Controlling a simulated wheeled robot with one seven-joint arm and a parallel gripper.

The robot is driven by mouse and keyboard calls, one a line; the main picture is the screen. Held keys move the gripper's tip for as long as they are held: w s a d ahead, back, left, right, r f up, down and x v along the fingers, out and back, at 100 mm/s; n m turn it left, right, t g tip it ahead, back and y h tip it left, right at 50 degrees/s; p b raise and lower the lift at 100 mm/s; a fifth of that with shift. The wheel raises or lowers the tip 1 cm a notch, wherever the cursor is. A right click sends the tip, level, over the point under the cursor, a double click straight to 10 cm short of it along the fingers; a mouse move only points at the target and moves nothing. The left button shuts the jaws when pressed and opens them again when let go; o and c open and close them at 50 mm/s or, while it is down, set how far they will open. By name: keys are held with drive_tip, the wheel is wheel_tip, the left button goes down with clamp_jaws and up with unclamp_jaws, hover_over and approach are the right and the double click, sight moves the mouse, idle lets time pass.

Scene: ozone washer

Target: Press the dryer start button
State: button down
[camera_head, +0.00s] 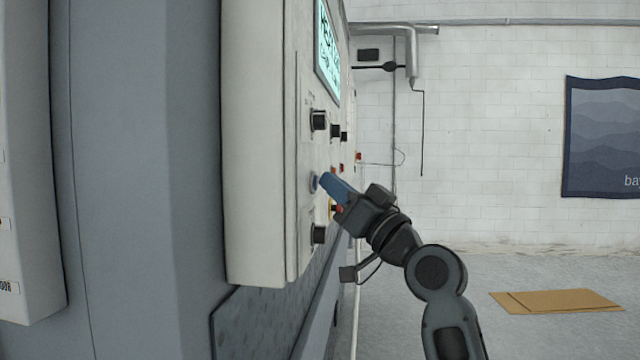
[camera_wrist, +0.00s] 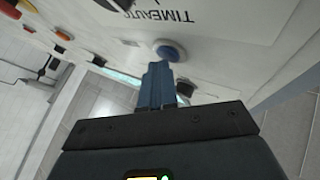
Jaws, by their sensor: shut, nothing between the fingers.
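The control panel (camera_head: 270,230) of the machine stands upright on the left in the head view. A round blue button (camera_head: 314,182) sits on its face, and it also shows in the wrist view (camera_wrist: 171,51). My gripper (camera_head: 324,181) is shut and empty, with its blue fingers pointing at this button. In the wrist view my fingertips (camera_wrist: 157,66) lie at the lower edge of the blue button. I cannot tell whether they touch it or stop just short. No label naming the button as the dryer start is readable.
Black knobs (camera_head: 319,121) stick out above the button, and another black knob (camera_head: 319,234) sits below it. A lit screen (camera_head: 328,50) is higher on the panel. Red and yellow controls lie beyond my gripper. Flat cardboard (camera_head: 556,301) lies on the open floor at right.

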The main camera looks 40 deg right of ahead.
drive_tip(key=shift+s+d+b, duration=0.4)
drive_tip(key=shift+s+d, duration=0.1)
drive_tip(key=shift+s, duration=0.15)
drive_tip(key=shift+s+d+b, duration=0.5)
drive_tip(key=shift+s+d, duration=0.3)
drive_tip(key=shift+s, duration=0.2)
drive_tip(key=shift+s+d+b, duration=0.5)
drive_tip(key=shift+s+d, duration=0.25)
drive_tip(key=shift+s, duration=0.25)
drive_tip(key=shift+f, duration=0.1)
